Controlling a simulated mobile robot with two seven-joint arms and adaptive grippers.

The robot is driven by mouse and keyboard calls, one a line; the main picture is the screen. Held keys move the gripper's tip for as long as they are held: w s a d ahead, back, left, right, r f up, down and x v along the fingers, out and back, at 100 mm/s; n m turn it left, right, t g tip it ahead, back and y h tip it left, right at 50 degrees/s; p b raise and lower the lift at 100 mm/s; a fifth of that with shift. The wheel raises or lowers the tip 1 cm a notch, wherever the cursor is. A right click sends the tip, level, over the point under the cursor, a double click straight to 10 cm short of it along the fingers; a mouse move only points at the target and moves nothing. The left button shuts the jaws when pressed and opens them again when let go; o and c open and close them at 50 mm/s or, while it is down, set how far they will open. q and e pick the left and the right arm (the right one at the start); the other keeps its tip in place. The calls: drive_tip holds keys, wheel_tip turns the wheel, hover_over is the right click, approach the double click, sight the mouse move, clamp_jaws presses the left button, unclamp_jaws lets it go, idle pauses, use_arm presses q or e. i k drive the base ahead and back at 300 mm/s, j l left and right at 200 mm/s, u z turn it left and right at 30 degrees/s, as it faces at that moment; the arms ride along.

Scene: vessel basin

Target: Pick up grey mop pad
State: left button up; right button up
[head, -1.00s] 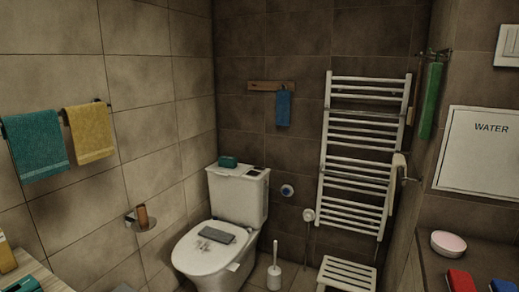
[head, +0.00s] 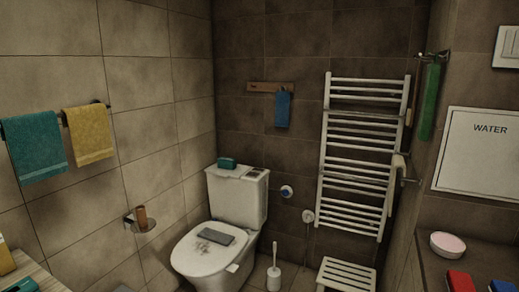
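A flat grey pad (head: 215,236), which looks like the grey mop pad, lies on the closed white toilet lid (head: 196,258) in the head view. A small dark, uneven patch shows on the lid just below and left of the pad; I cannot tell what it is. Neither of my grippers is in view, and nothing is seen touching the pad.
A teal item (head: 227,163) sits on the toilet cistern (head: 236,195). A toilet brush (head: 274,272) and a white stool (head: 345,273) stand right of the toilet. A roll holder (head: 142,221) juts from the left wall. A ledge with a pink-topped bowl (head: 448,244) is at right.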

sight(222, 238)
drive_tip(key=i+j+z, duration=0.2)
drive_tip(key=i, duration=0.3)
drive_tip(key=i+j+z, duration=0.25)
drive_tip(key=i+j, duration=0.1)
drive_tip(key=i, duration=0.1)
